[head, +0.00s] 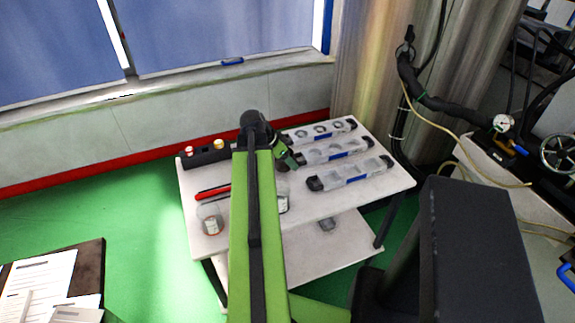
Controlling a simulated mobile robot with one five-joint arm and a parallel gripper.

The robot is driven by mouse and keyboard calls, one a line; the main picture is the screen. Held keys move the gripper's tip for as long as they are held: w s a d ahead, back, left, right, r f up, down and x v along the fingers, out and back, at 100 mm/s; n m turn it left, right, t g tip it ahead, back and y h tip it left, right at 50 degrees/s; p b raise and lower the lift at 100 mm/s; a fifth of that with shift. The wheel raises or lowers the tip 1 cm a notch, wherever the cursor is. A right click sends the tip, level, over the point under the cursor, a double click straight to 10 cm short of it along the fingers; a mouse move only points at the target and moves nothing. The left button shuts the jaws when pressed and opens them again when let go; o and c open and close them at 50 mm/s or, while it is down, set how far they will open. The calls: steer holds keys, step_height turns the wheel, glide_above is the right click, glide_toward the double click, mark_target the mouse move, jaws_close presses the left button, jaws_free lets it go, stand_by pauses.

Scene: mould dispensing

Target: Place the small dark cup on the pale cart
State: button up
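The pale cart (345,208) stands in the middle of the head view, with a top and a lower shelf (312,262). My green arm reaches up over its left half. My gripper (288,160) is small and dark green, above the cart top beside the trays. I cannot see whether its fingers are open or shut, or whether anything is between them. I cannot make out the small dark cup for certain. A small grey object (327,224) sits on the lower shelf, too small to identify. My arm hides part of the cart top.
Three long trays (350,174) with dark ends lie on the cart's right half. A black rack (205,155), a red pen (212,191), a glass beaker (211,220) and a clear jar (283,203) stand on the left. The cart top's front right is bare.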

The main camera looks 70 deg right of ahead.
step_height(320, 180, down, 2)
steer(key=shift+f+b, duration=0.25)
steer(key=shift+b, duration=0.25)
steer(key=shift+r, duration=0.2)
steer(key=shift+f, duration=0.15)
steer(key=o, duration=1.4)
steer(key=shift+a+r+p, duration=0.1)
steer(key=shift+r+p, duration=0.4)
steer(key=p+v, duration=0.9)
steer(key=v, duration=0.2)
steer(key=shift+w+a+r+p, duration=0.1)
steer(key=shift+a+p, duration=0.05)
steer(key=shift+p, duration=0.25)
